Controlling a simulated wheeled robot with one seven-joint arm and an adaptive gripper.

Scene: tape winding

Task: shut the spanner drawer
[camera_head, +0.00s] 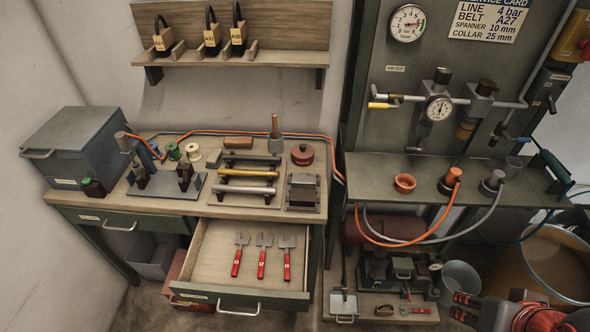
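The spanner drawer (212,262) is pulled well out from under the wooden workbench, right of its middle. Three spanners with red handles lie side by side in it: the left one (237,262), the middle one (262,262) and the right one (287,264). The drawer's metal bar handle (238,310) is on its green front, near the bottom edge of the view. My gripper (463,308) is at the bottom right, well to the right of the drawer and apart from it. Its finger gap is too small to make out.
A second bench drawer (108,222) on the left is shut. Right of the open drawer, a low shelf (338,312) holds a compressor and small tools. A grey bucket (460,281) and a large tan drum (560,262) stand near my gripper. Hoses hang off the panel bench.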

